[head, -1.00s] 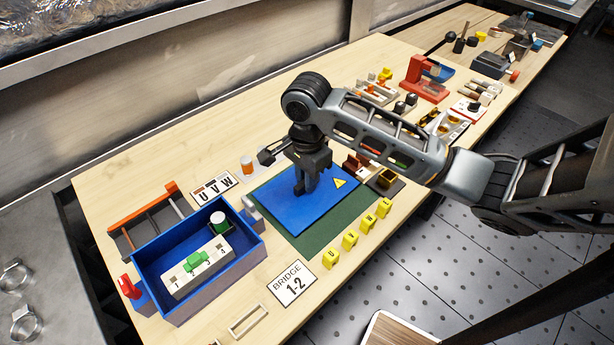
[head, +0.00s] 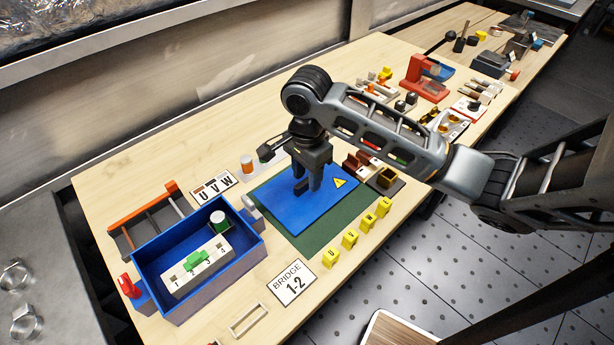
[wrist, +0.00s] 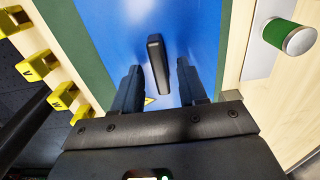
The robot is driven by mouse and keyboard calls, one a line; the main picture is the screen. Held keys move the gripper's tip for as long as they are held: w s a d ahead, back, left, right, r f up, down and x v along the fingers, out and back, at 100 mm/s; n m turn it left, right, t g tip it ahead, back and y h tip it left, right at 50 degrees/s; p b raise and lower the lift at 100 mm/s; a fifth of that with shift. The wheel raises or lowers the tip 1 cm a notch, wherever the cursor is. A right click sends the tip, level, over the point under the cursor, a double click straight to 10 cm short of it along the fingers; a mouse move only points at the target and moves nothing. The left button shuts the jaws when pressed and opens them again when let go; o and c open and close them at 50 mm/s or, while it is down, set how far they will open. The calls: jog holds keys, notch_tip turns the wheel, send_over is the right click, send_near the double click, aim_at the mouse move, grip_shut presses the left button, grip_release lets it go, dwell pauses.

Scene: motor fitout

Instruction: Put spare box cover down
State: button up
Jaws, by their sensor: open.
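The spare box cover (head: 287,212) is a flat blue plate with a yellow warning triangle (head: 340,183). It lies on a dark green mat (head: 322,236) on the wooden bench. In the wrist view, the blue cover (wrist: 200,25) carries a black bar handle (wrist: 157,62). My gripper (head: 308,190) is over the cover; in the wrist view its two fingers (wrist: 160,88) stand apart, one on each side of the handle's line, with a gap to it. The gripper hides part of the cover in the head view.
A blue open box (head: 165,270) with a terminal block stands to the left. Yellow lettered markers (head: 350,239) line the mat's front edge. A UVW label (head: 213,188) and a small cylinder (head: 247,164) lie behind. A BRIDGE 1-2 card (head: 291,284) is in front.

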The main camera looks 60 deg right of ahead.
aim_at(307, 180)
notch_tip(307, 180, up, 11)
dwell(0.5)
